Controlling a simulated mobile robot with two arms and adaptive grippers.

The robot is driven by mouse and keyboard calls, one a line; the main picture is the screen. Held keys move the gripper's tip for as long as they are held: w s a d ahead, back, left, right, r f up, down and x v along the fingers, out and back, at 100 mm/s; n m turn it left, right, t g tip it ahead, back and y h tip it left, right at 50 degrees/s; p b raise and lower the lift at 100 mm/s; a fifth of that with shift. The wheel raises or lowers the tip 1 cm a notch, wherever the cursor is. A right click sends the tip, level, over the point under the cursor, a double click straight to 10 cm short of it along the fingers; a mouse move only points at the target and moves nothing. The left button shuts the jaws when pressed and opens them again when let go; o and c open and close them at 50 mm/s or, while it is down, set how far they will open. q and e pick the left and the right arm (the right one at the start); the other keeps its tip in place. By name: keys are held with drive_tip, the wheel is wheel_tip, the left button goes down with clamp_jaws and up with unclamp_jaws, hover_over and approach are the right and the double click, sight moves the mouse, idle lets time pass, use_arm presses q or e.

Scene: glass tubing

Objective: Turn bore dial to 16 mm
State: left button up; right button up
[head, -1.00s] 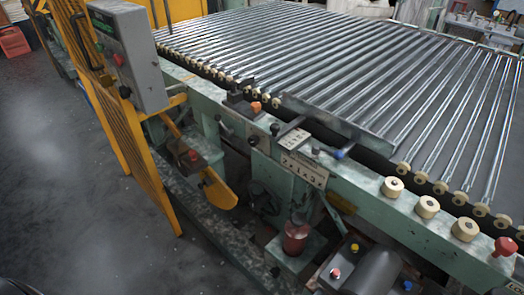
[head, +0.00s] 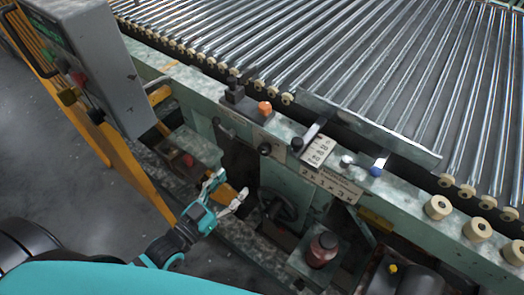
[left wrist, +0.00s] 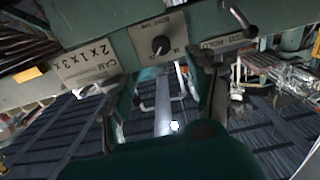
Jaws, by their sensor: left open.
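The bore dial (left wrist: 160,45) is a small round dark knob on a pale plate on the green machine beam in the left wrist view. In the head view it appears as a dark knob (head: 265,149) on the beam's front. Its scale marks are too small to read. My left gripper (head: 228,188) is open and empty, below and left of the dial, apart from it. In the left wrist view its two fingers (left wrist: 163,105) stand spread below the dial's plate. My right gripper is not in view.
A "CAM" plate (left wrist: 88,70) is left of the dial and a "HOLD" plate (left wrist: 226,42) with a lever right of it in the wrist view. A grey control box (head: 88,60) on a yellow guard stands at left. Glass tubes (head: 400,70) lie on rollers behind the beam.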

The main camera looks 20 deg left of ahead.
sight(262, 152)
use_arm(q)
drive_tip(key=p+x, duration=0.1)
drive_tip(key=x, duration=1.1)
drive_tip(key=shift+w+f, duration=0.1)
drive_tip(key=shift+w, duration=0.4)
drive_tip(key=shift+w+d, duration=0.2)
drive_tip(key=shift+w, duration=0.1)
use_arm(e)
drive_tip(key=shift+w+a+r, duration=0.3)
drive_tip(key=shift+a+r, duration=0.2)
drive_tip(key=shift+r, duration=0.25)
use_arm(q)
drive_tip(key=shift+c, duration=0.3)
drive_tip(key=c, duration=1.1)
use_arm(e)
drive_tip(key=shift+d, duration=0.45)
